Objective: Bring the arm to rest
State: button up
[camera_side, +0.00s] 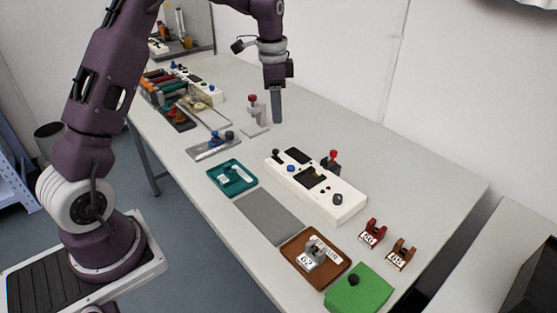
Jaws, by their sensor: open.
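My gripper (277,112) hangs from my purple arm above the far middle part of the white table (432,178). It points straight down, and its fingers are seen edge-on, so they overlap in this view. I see nothing held between them. The fingertips are just right of a small stand with a red knob (253,112). I cannot tell how far above the table the tips are.
A white box with knobs (318,185) stands mid-table. A teal tray (232,177), grey mat (269,215), brown tray (316,257) and green box (359,289) line the front edge. Red and brown clamps (373,233) sit right. The table's back right is clear.

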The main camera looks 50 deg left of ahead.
jog(key=s+d+r+n+t, duration=0.1)
jog(key=s+d+r+n, duration=0.1)
jog(key=s+d+r, duration=0.5)
jog(key=s+d+r+n+t, duration=0.2)
jog(key=s+d+r, duration=0.3)
jog(key=s, duration=0.4)
jog(key=s+d+f+n+t, duration=0.1)
jog(key=s+d+f+n, duration=0.1)
jog(key=s, duration=1.3)
jog(key=shift+d+f+n+t, duration=0.15)
jog(key=shift+d+n+t, duration=0.15)
jog(key=shift+d+n, duration=0.35)
jog(key=shift+a, duration=0.1)
